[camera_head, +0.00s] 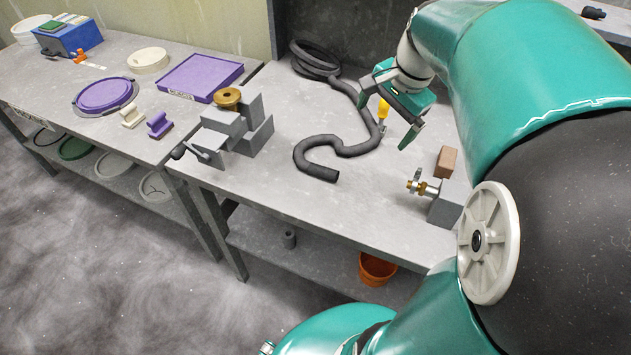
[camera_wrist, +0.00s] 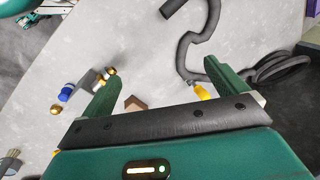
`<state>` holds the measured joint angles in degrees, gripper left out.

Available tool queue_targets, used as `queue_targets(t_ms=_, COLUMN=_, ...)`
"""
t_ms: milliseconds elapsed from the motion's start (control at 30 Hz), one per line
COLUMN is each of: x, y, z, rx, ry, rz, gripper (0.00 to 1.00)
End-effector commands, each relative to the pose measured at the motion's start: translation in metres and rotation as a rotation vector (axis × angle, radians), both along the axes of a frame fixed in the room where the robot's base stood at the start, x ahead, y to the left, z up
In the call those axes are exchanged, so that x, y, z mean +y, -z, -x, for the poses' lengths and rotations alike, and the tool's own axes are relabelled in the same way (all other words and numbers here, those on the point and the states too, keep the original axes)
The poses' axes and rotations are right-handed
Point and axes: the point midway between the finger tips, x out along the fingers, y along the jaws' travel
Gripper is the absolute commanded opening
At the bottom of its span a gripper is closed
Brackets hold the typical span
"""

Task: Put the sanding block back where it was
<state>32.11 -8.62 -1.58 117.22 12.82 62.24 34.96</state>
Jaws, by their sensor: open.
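A small brown block (camera_head: 446,161), which looks like the sanding block, rests on the grey bench at the right, just behind a grey block with a brass fitting. In the wrist view the brown block (camera_wrist: 134,103) shows only partly, the rest hidden by my gripper's palm. My gripper (camera_head: 387,117) hangs over the bench, to the left of and above the block. Its two fingers are spread apart with nothing between them, as the wrist view also shows for my gripper (camera_wrist: 160,75). No marked spot for the block can be made out.
A yellow-handled tool (camera_head: 383,110) lies under my gripper. A black hose (camera_head: 345,148) snakes across the bench. The brass fitting (camera_head: 423,187) sticks out near the brown block. A grey vise-like fixture (camera_head: 235,130) stands at the left. The front middle of the bench is clear.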

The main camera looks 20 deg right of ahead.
Motion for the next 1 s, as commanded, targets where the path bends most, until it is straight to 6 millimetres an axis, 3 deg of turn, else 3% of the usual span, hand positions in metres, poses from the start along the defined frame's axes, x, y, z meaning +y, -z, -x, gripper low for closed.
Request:
queue_targets(t_ms=33, x=0.03, y=-0.006, z=0.005, rx=-0.024, ry=-0.125, rz=0.051, gripper=0.98)
queue_targets(t_ms=200, x=0.106, y=-0.012, z=0.032, rx=-0.101, ry=-0.529, rz=0.224, gripper=0.98)
queue_targets(t_ms=400, x=0.169, y=-0.007, z=0.073, rx=-0.199, ry=-0.962, rz=0.421, gripper=0.98)
queue_targets(t_ms=600, x=0.192, y=0.001, z=0.093, rx=-0.25, ry=-1.176, rz=0.527, gripper=0.98)
queue_targets(t_ms=1000, x=0.193, y=0.002, z=0.094, rx=-0.252, ry=-1.189, rz=0.533, gripper=0.98)
